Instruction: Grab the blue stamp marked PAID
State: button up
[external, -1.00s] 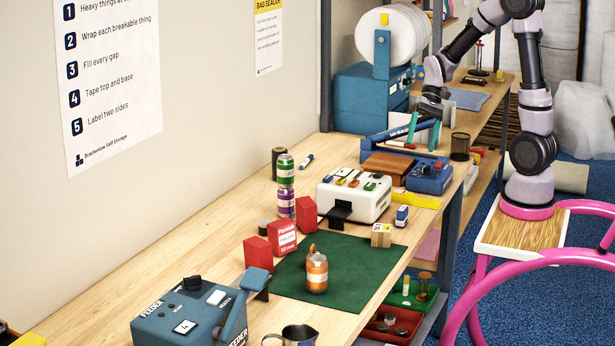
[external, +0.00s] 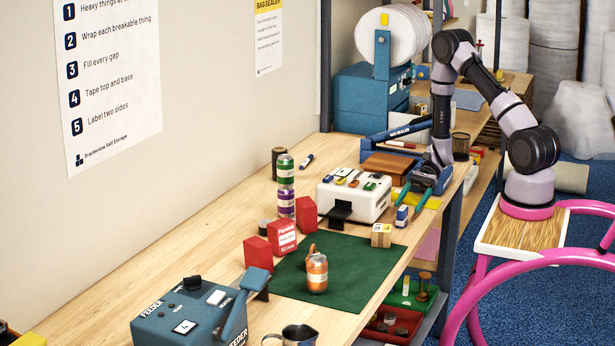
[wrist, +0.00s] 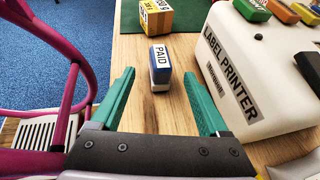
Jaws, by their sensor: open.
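The blue stamp (external: 402,216) with a white band stands upright on the wooden bench beside the label printer. In the wrist view the stamp (wrist: 160,65) shows PAID on its white top label. My gripper (external: 408,201) is low over the bench, just behind the stamp in the external view. In the wrist view its green fingers (wrist: 159,76) are wide apart, one to each side of the stamp, with nothing between them touching it. The gripper is open and empty.
The white label printer (wrist: 233,85) stands close on the right in the wrist view. A yellow-brown box (wrist: 156,16) sits just beyond the stamp. A green mat (external: 345,255) carries an orange jar (external: 317,273). The bench edge is close on the left in the wrist view.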

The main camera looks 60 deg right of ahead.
aim_at(398, 219)
jog(key=x, duration=0.8)
jog(key=shift+w+a+r, duration=0.1)
jog(key=shift+a+r, duration=0.1)
jog(key=shift+r, duration=0.05)
grip_shut()
